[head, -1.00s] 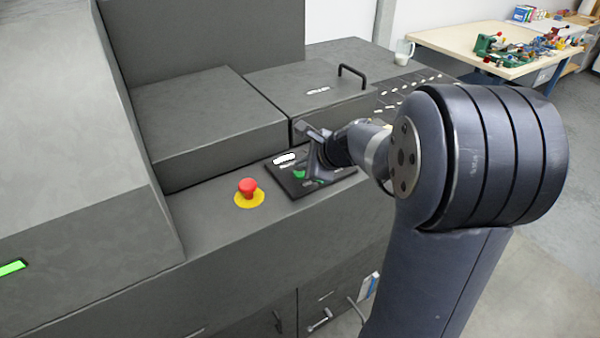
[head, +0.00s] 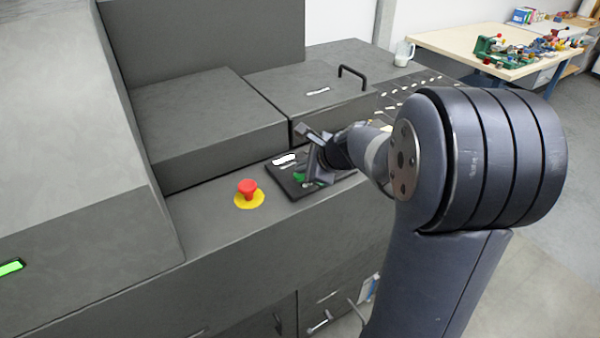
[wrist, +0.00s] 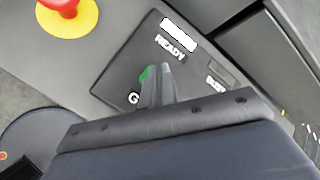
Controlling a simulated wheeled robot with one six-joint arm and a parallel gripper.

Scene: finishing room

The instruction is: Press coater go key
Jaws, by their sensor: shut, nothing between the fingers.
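The coater's black key panel (head: 284,179) lies on the grey machine ledge, with a lit white READY lamp (wrist: 179,35) and a BUSY label (wrist: 216,85). The green go key (wrist: 144,76) shows only in part, because the fingers cover most of it; a green bit of it also shows in the head view (head: 298,177). My gripper (wrist: 160,72) is shut and empty, with its fingertips over the panel at the go key. I cannot tell whether the tips touch the key.
A red emergency stop button (head: 247,187) on a yellow disc stands left of the panel. A lid with a black handle (head: 352,71) lies behind the panel. A mug (head: 404,53) and a workbench (head: 480,45) are farther back.

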